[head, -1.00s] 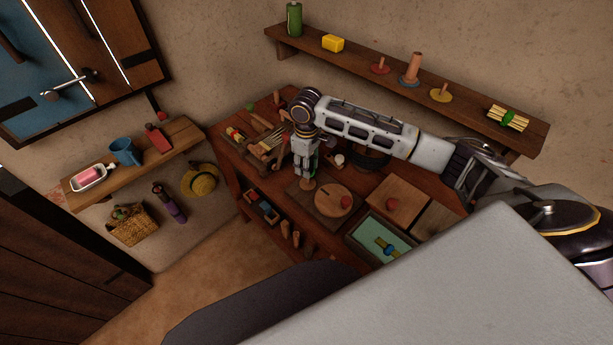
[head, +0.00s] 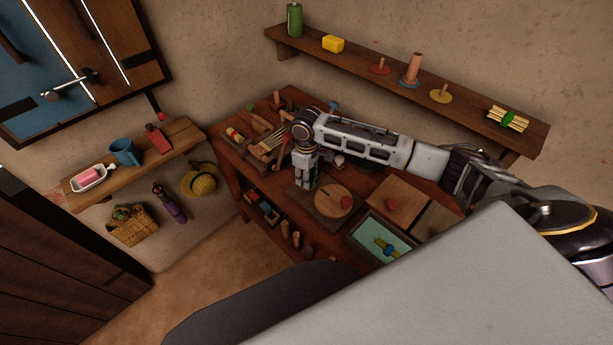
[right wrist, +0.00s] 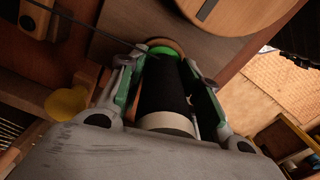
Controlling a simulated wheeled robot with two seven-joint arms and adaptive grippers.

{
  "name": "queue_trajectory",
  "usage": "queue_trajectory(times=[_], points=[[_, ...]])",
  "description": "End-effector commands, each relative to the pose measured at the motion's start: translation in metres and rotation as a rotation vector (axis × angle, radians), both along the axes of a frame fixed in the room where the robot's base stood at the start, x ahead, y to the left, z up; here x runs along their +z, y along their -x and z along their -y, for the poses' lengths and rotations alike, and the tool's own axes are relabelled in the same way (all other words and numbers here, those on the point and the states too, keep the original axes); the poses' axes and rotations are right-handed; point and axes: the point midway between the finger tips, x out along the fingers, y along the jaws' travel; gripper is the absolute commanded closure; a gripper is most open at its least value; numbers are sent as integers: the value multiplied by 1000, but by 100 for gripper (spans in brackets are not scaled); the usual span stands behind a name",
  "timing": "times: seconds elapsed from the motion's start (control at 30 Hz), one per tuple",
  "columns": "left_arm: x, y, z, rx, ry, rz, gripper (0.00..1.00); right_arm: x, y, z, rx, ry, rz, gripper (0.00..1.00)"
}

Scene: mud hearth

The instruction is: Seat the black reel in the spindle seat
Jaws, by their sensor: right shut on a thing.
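In the right wrist view the black reel (right wrist: 165,88) lies between the fingers of my right gripper (right wrist: 160,75), which is shut on it. The reel has a pale band at its near end and a green ring with a tan rim at its far end. In the head view my right gripper (head: 305,185) points down over the left part of a dark square board (head: 325,211) on the workbench; the reel is mostly hidden there. A round wooden disc (head: 328,202) lies on this board beside the gripper. I cannot make out the spindle seat clearly. My left gripper is not in view.
On the workbench, a lidded wooden box (head: 399,192) and a green-lined tray (head: 372,232) stand right of the board. Brushes and tools (head: 265,140) lie to its left. A wall shelf (head: 470,108) with several items runs behind.

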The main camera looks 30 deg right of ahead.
Motion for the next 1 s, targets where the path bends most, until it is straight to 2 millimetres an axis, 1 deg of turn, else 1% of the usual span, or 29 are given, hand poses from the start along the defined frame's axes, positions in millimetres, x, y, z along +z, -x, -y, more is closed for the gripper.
queue_trajectory(times=[0.43,0.47,0.6,1.0], points=[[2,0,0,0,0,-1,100,-3,0,0,0,-1,1,89],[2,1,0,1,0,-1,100,-3,0,0,0,-1,1,64],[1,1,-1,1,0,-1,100,-3,0,0,0,-1,1,45],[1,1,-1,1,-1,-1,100,-2,0,0,0,0,1,44]])
